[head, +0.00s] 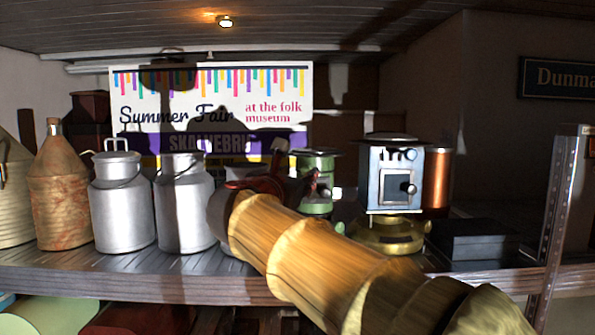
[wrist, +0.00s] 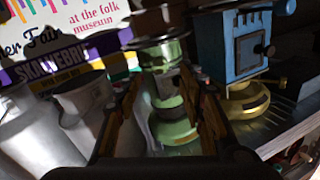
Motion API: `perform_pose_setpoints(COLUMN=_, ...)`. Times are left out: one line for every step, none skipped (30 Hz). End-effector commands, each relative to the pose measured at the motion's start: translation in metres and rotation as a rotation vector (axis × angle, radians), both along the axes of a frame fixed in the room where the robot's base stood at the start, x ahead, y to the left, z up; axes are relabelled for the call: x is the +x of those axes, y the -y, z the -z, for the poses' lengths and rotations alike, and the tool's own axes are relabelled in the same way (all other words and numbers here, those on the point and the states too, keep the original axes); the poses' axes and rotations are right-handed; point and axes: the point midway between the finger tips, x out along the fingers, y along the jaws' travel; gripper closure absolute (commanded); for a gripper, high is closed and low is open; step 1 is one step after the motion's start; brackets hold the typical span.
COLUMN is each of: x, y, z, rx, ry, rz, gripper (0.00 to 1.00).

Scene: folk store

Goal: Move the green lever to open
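A green metal device (head: 318,168) with a dark round top stands on the shelf, partly hidden by my arm in the head view. In the wrist view the green device (wrist: 172,112) stands just ahead, seen between the two brown fingers of my gripper (wrist: 170,90). The fingers are apart, with nothing visibly held. I cannot make out a separate green lever on the device, nor whether a finger touches it. In the head view my gripper (head: 298,186) is small and dark, in front of the device.
A blue box-shaped device (head: 391,185) on a brass base (head: 390,234) stands close on the right, with a copper cylinder (head: 437,180) behind. Milk cans (head: 122,205) stand on the left. A metal shelf post (head: 561,215) rises at the right. A fair banner (head: 210,95) hangs behind.

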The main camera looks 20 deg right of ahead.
Motion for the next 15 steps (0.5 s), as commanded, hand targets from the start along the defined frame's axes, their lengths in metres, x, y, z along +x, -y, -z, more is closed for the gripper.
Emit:
perform_pose_setpoints(x=0.0, y=0.0, z=0.001, rx=-0.017, ry=-0.016, rz=0.0, gripper=0.6)
perform_pose_setpoints(x=0.0, y=0.0, z=0.001, rx=-0.024, ry=-0.023, rz=0.0, gripper=0.6)
perform_pose_setpoints(x=0.001, y=0.001, z=0.001, rx=-0.032, ry=-0.029, rz=0.001, gripper=0.6)
perform_pose_setpoints(x=0.002, y=0.002, z=0.001, rx=-0.035, ry=-0.032, rz=0.001, gripper=0.6)
perform_pose_setpoints(x=0.004, y=0.004, z=0.001, rx=-0.035, ry=-0.034, rz=0.001, gripper=0.6)
perform_pose_setpoints(x=0.007, y=0.006, z=0.0, rx=-0.036, ry=-0.035, rz=0.001, gripper=0.6)
perform_pose_setpoints(x=0.009, y=0.008, z=0.0, rx=-0.036, ry=-0.035, rz=0.002, gripper=0.6)
perform_pose_setpoints(x=0.012, y=0.011, z=0.0, rx=-0.035, ry=-0.034, rz=0.003, gripper=0.6)
perform_pose_setpoints(x=0.017, y=0.015, z=0.0, rx=-0.034, ry=-0.034, rz=0.003, gripper=0.6)
perform_pose_setpoints(x=0.021, y=0.018, z=0.0, rx=-0.034, ry=-0.034, rz=0.002, gripper=0.6)
perform_pose_setpoints(x=0.025, y=0.022, z=0.0, rx=-0.034, ry=-0.034, rz=0.002, gripper=0.6)
perform_pose_setpoints(x=0.029, y=0.026, z=-0.001, rx=-0.034, ry=-0.033, rz=0.004, gripper=0.6)
perform_pose_setpoints(x=0.033, y=0.029, z=0.0, rx=-0.034, ry=-0.034, rz=0.002, gripper=0.6)
perform_pose_setpoints(x=0.037, y=0.031, z=0.0, rx=-0.034, ry=-0.034, rz=0.002, gripper=0.6)
perform_pose_setpoints(x=0.041, y=0.036, z=0.0, rx=-0.034, ry=-0.034, rz=0.003, gripper=0.6)
